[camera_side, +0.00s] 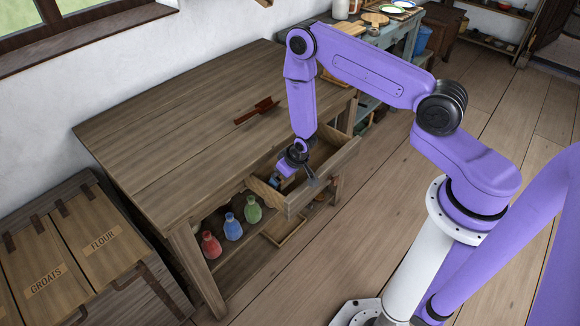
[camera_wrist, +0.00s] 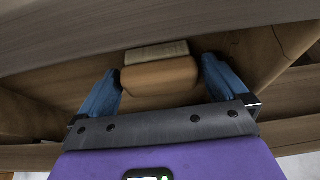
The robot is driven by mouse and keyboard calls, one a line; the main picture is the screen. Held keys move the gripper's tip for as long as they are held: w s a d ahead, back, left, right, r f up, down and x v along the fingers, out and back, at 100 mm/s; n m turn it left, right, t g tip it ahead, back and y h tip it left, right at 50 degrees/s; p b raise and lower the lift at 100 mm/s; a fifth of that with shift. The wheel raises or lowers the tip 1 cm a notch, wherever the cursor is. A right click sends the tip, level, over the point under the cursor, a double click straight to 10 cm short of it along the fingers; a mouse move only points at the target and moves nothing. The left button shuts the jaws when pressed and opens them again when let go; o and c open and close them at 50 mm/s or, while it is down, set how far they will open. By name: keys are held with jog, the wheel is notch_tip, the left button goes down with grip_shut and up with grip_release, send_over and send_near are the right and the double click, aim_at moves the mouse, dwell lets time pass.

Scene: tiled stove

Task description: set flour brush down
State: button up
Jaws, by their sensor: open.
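The flour brush, seemingly the tan-brown block (camera_wrist: 160,78) with a pale strip along its far edge, sits between my fingers in the wrist view. My gripper (camera_wrist: 160,68) is open, with one blue finger on either side of the block and a narrow gap at the right. In the side view my gripper (camera_side: 283,182) reaches down at the left end of the pulled-out drawer (camera_side: 340,162). I cannot make out the brush in that view. Whether the brush rests on the drawer's bottom is not clear.
The wooden table (camera_side: 190,95) has a wide clear top with a dark red scoop-like tool (camera_side: 257,110). Red (camera_side: 210,245), blue (camera_side: 232,228) and green (camera_side: 253,210) bottles stand on the shelf below. Drawer walls surround my gripper closely. A lidded flour bin (camera_side: 100,240) stands at left.

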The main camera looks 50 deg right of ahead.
jog(key=s+a+r+n+g+y, duration=0.1)
jog(key=s+a+r+n, duration=0.15)
jog(key=s+r, duration=0.4)
jog(key=s+a+r+n+g, duration=0.1)
jog(key=s+a+r+n, duration=0.2)
jog(key=r, duration=0.6)
jog(key=s+a+r+n+y, duration=0.1)
jog(key=s+a+r, duration=0.3)
jog(key=r, duration=0.4)
jog(key=s+d+r+n+g, duration=0.1)
jog(key=s+d+r+n, duration=0.1)
jog(key=s+r, duration=0.4)
jog(key=s+d+r+n+g+h, duration=0.1)
jog(key=s+r+n, duration=0.3)
jog(key=s, duration=0.8)
jog(key=shift+d+r+h, duration=0.3)
jog(key=shift+d+r, duration=0.3)
jog(key=shift+r, duration=0.25)
